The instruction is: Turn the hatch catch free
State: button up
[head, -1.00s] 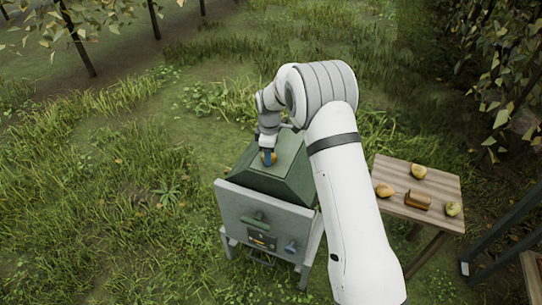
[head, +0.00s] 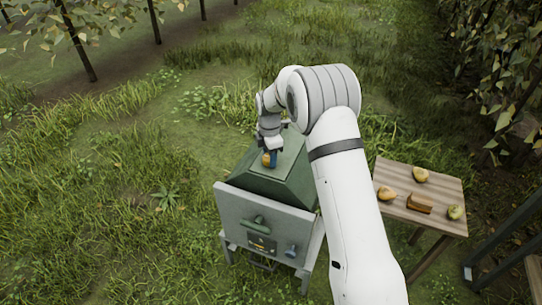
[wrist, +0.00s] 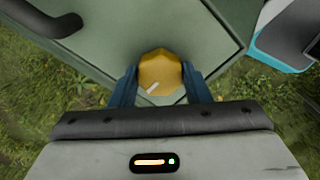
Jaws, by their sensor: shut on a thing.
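The hatch catch, a round yellow knob (wrist: 159,72) with a short pale mark on it, sits on the green hatch in the wrist view. In the head view the knob (head: 266,160) shows on top of the green sloped box (head: 262,185). My gripper (wrist: 160,84) has its two blue fingers shut on the knob, one on each side. In the head view my gripper (head: 271,158) points down onto it, and a finger partly hides the knob. The hatch lies closed, as far as I can see.
The box's grey front (head: 235,208) carries a green handle (head: 254,221) and a small blue lever (head: 291,250). A wooden table (head: 448,186) with several pears and a brown block stands at right. Grass lies open at left.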

jog(key=shift+s+a+f, duration=0.1)
jog(key=shift+s, duration=0.05)
jog(key=o, duration=1)
jog(key=shift+r, duration=0.2)
notch_tip(320, 180, up, 8)
jog(key=shift+f, duration=0.25)
